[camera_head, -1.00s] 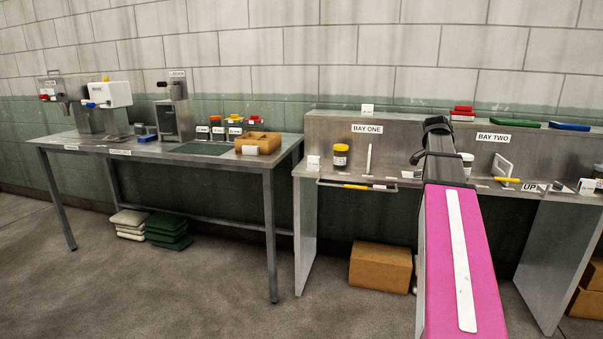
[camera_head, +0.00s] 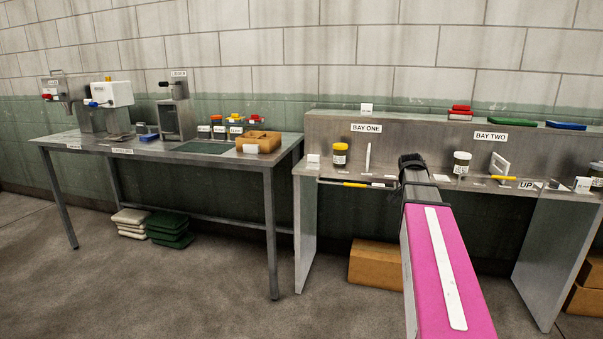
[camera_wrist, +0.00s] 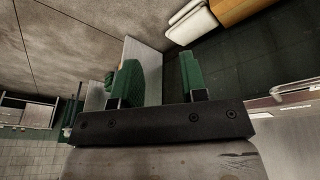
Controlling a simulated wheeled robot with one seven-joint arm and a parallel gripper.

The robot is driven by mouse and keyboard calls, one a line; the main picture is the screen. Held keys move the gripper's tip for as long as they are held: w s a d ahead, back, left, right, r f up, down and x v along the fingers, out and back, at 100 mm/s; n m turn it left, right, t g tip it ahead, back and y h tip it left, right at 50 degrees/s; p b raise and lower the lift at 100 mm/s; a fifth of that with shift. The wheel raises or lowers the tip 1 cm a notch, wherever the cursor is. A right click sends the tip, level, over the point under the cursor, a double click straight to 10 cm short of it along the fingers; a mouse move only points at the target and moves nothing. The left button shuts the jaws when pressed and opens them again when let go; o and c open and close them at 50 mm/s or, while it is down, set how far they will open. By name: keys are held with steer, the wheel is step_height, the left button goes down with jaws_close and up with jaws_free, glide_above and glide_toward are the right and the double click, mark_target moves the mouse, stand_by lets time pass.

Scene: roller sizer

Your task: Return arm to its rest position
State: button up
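My arm, with its magenta link, reaches up from the bottom of the head view in front of the right-hand bench (camera_head: 322,135). Its dark far end is near the bench's front edge, and my gripper is hidden beyond it there. In the wrist view my gripper (camera_wrist: 160,75) shows two green-padded fingers standing well apart. Nothing is visible held between them. A grey panel and the floor show behind the fingers.
Jars (camera_head: 340,156) stand on the bench left and right of my arm. A cardboard box (camera_head: 375,264) sits on the floor below. The left table (camera_head: 90,148) carries dispensers and a wooden tray (camera_head: 264,139). Open floor lies in front of the left table.

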steer(key=s+a+f+n+y, duration=0.1)
steer(key=s+a+f+n, duration=0.4)
steer(key=s+a+f, duration=0.3)
steer(key=s+a+f+n+g+y, duration=0.1)
steer(key=s+a+f+n+y, duration=0.1)
steer(key=s+a+f+n, duration=0.3)
steer(key=s+a+f, duration=0.4)
steer(key=a+f, duration=0.5)
steer(key=f, duration=0.3)
steer(key=shift+s+a+f+n, duration=0.2)
steer(key=shift+a+f+n, duration=0.05)
steer(key=shift+f+n, duration=0.15)
